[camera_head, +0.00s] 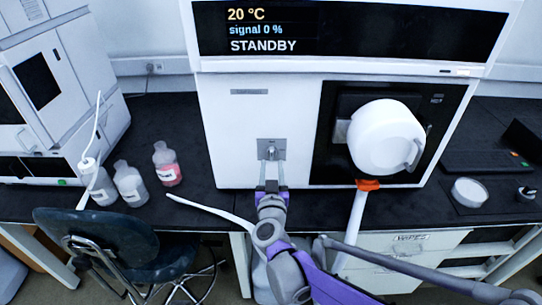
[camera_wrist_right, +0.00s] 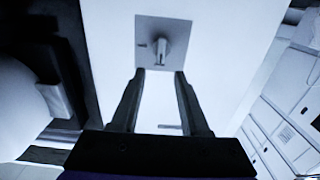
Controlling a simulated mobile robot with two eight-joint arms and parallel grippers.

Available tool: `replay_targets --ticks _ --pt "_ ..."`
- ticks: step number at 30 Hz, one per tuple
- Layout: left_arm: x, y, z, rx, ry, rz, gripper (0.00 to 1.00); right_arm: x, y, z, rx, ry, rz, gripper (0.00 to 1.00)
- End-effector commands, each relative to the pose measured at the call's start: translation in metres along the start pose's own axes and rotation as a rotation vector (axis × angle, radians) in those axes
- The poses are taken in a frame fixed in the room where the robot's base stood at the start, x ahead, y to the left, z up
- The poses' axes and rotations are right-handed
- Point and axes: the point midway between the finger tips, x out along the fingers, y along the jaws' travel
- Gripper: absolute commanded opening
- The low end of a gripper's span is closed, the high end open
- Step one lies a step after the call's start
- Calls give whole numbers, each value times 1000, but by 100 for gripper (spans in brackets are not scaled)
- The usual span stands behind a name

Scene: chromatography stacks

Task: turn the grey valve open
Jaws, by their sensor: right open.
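The grey valve (camera_head: 271,152) is a small lever on a square grey plate on the white front of the instrument, below its display. Its handle points roughly downward. In the right wrist view the valve (camera_wrist_right: 162,46) sits near the top middle, with a small dark mark to its left on the plate (camera_wrist_right: 180,28). My right gripper (camera_head: 271,185) is open and empty, just below and in front of the valve. In the right wrist view its two fingertips (camera_wrist_right: 160,72) are spread either side of the handle's lower end; contact cannot be told. My left gripper is out of view.
The instrument's display (camera_head: 290,30) reads 20 °C, signal 0 %, STANDBY. A round white door (camera_head: 385,137) sticks out right of the valve. Several bottles (camera_head: 167,163) stand on the black bench at left. A chair (camera_head: 110,235) stands in front. A white dish (camera_head: 469,192) is at right.

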Motion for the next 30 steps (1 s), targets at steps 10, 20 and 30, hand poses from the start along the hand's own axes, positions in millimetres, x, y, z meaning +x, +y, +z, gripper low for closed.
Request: replay_targets --ticks 10,20,30 --pt "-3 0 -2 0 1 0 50 49 1 0 1 0 1 45" --pt "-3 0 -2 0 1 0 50 54 0 0 1 0 0 45" --pt "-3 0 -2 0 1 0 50 53 0 0 1 0 0 0"
